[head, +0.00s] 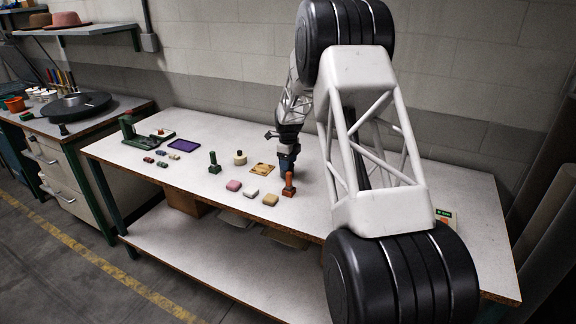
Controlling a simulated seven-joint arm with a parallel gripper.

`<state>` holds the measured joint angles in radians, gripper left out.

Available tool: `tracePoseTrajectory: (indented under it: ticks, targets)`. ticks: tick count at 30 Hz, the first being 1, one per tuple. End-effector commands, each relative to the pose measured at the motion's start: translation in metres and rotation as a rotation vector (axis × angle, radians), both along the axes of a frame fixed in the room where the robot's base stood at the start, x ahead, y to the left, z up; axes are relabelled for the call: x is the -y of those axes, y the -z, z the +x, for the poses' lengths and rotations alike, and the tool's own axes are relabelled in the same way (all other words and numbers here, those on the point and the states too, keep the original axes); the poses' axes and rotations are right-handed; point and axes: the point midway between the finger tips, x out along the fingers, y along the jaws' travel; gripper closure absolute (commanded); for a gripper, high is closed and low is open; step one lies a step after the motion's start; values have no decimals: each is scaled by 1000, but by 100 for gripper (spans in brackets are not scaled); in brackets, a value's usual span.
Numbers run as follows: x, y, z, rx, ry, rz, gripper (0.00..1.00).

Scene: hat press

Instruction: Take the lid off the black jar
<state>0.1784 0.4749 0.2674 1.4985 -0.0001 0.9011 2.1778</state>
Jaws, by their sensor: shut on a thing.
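My gripper (288,166) points down over the middle of the white bench, just behind a red-brown stamp. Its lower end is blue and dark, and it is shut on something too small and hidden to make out. A small jar-like thing (240,158), dark with a pale part, stands upright on the bench to the left of my gripper and apart from it. It may be the black jar, but at this size I cannot tell its lid from its body.
The red-brown stamp (289,184) and a green stamp (214,163) stand nearby. A purple pad (184,146) lies farther left.

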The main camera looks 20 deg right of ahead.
Motion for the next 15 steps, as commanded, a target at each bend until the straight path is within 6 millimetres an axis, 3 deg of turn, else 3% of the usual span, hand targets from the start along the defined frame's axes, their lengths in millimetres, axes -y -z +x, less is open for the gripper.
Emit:
tracePoseTrajectory:
  ticks: [15]
  targets:
    - [0,-72,0,1,0,0,58]
